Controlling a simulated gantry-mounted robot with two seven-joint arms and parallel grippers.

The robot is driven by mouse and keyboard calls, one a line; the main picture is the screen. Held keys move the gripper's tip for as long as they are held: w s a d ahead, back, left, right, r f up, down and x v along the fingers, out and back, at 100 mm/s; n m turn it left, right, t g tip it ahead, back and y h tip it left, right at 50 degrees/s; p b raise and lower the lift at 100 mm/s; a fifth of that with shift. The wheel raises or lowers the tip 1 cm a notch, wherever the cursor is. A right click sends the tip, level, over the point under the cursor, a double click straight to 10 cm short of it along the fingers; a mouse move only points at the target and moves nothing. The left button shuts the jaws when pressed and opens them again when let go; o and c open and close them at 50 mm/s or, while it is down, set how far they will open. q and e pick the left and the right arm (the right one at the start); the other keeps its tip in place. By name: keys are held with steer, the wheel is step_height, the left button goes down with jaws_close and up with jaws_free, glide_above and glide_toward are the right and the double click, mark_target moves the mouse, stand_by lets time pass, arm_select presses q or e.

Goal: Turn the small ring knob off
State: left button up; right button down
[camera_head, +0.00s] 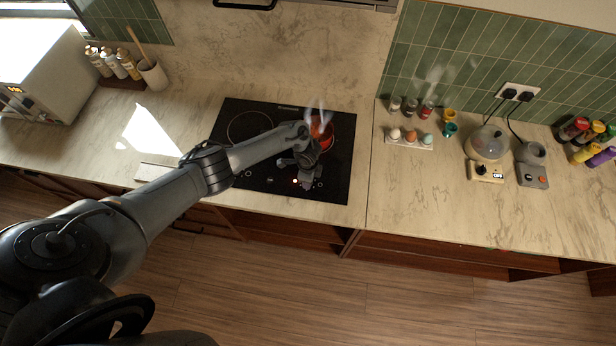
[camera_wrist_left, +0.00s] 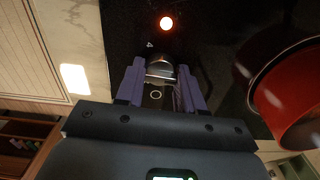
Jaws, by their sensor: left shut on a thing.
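A black cooktop (camera_head: 228,182) is set into the marble counter. My left gripper (camera_head: 308,178) is over its front right part, pointing down. In the left wrist view, a small silver ring knob (camera_wrist_left: 160,68) stands between the purple fingers of my left gripper (camera_wrist_left: 162,76), which are shut on it. A lit orange-red indicator (camera_wrist_left: 166,22) glows near the knob; a red light (camera_head: 295,181) also shows in the head view. The knob's mark and turn angle cannot be read. The gripper hides the knob in the head view. My right gripper is not in view.
A red pot (camera_head: 321,136) with steam stands close behind the gripper, and its wall (camera_wrist_left: 295,100) shows beside the fingers. An egg tray (camera_head: 410,143), a domed cooker (camera_head: 487,150) and bottles stand to the right. The counter left of the cooktop is mostly clear.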

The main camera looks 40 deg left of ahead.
arm_select(q)
steer(key=shift+n, duration=0.4)
steer(key=o, duration=1)
steer(key=shift+o, duration=0.2)
steer(key=shift+r+p, duration=0.35)
steer(key=shift+r, duration=0.25)
step_height(320, 180, up, 10)
steer(key=p, duration=0.1)
steer(key=shift+f, duration=0.15)
steer(key=shift+d+f, duration=0.1)
